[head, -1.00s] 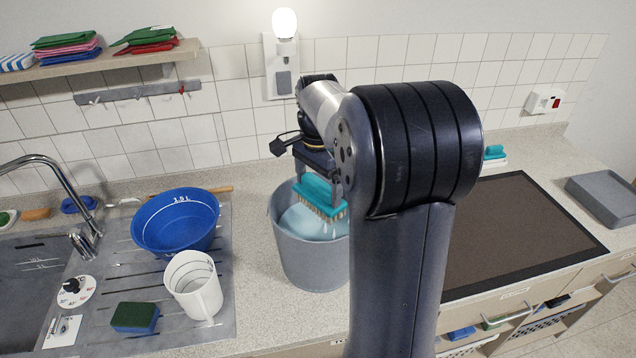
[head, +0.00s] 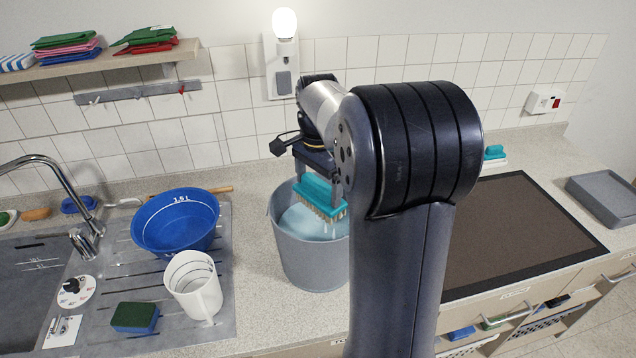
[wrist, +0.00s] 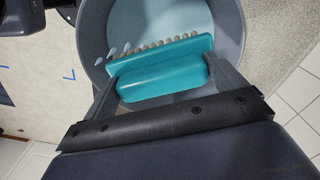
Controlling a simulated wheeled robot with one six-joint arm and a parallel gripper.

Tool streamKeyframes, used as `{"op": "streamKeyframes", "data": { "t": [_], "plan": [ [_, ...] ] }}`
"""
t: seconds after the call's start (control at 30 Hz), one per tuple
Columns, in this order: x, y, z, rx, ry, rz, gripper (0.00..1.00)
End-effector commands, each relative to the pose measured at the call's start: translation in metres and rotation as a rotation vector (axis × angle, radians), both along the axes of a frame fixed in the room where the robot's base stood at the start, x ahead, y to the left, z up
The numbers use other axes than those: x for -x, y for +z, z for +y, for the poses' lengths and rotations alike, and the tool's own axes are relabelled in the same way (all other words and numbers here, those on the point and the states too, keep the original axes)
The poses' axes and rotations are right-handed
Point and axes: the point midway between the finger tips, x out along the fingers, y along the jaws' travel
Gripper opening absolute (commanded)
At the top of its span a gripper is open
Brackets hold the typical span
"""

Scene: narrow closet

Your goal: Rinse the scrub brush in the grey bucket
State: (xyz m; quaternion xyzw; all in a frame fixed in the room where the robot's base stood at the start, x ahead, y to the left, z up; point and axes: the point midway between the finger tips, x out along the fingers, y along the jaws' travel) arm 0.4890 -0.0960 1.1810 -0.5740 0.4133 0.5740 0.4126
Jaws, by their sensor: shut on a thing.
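The scrub brush (head: 318,193) has a teal body and pale bristles that point down. My gripper (head: 317,180) is shut on it. The brush is over the mouth of the grey bucket (head: 305,258), and pale drips show under the bristles. The bucket stands on the counter and holds light blue water (head: 303,221). In the wrist view, the brush (wrist: 160,75) lies between my two fingers (wrist: 162,88), with the bucket's wall (wrist: 92,45) around it. The bristles look above the water. My arm hides the bucket's right side.
Left of the bucket, a blue bowl (head: 177,222), a white jug (head: 193,287) and a green-blue sponge (head: 135,317) are on the drainer beside the sink. A dark panel (head: 530,235) lies to the right. A shelf (head: 100,62) with folded cloths hangs at upper left.

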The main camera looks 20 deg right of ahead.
Motion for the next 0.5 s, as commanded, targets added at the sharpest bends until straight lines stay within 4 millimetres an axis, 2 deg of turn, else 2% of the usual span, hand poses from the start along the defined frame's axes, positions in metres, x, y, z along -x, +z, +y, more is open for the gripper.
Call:
{"op": "streamKeyframes", "data": {
  "t": [0.37,0.5],
  "plan": [
    [0.000,0.001,0.000,0.001,0.000,-0.001,0.69],
    [-0.001,0.014,0.000,0.001,0.000,-0.004,0.69]
  ]
}}
